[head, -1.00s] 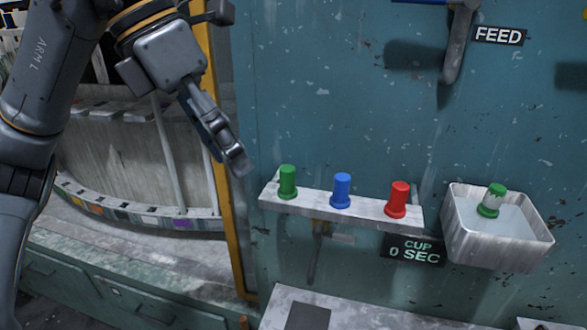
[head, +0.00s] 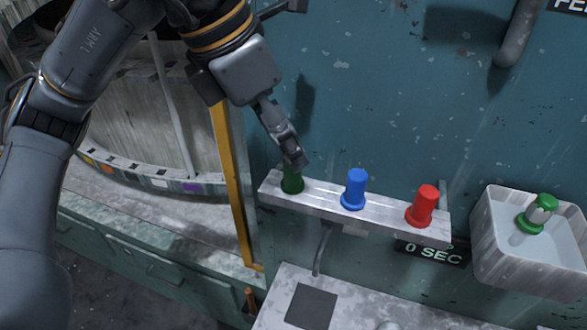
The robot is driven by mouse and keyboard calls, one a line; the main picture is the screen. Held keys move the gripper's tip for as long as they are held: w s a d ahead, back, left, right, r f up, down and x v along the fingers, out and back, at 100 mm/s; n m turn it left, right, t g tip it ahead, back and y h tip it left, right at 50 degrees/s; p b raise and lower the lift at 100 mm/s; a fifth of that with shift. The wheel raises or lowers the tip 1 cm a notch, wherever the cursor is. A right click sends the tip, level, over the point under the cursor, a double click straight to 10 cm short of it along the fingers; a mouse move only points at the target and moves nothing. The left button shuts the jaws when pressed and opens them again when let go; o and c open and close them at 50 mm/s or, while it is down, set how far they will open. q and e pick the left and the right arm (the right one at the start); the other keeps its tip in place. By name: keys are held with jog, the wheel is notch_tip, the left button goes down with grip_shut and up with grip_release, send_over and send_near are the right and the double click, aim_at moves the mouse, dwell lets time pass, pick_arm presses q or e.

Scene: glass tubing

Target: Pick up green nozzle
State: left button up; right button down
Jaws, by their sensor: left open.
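A green nozzle (head: 291,183) stands upright at the left end of a narrow metal shelf (head: 398,225). My left gripper (head: 294,160) is open, right at the top of this nozzle, and its fingers hide the upper part. I cannot tell whether the fingers touch it. A blue nozzle (head: 355,189) and a red nozzle (head: 423,206) stand to its right on the same shelf. My right gripper is not in view.
A teal wall (head: 390,110) rises behind the shelf. A grey pipe (head: 517,35) hangs at the upper right. A "0 SEC" sign (head: 433,252) is below the shelf. A yellow post (head: 231,170) and a large drum (head: 150,110) stand at the left.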

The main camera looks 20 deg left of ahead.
aim_at(292, 184)
pick_arm(q)
jog(key=f+p, duration=0.2)
jog(key=shift+d+f, duration=0.25)
jog(key=shift+f, duration=0.05)
jog(key=shift+x, duration=1.2)
jog(key=shift+w, duration=0.1)
grip_shut()
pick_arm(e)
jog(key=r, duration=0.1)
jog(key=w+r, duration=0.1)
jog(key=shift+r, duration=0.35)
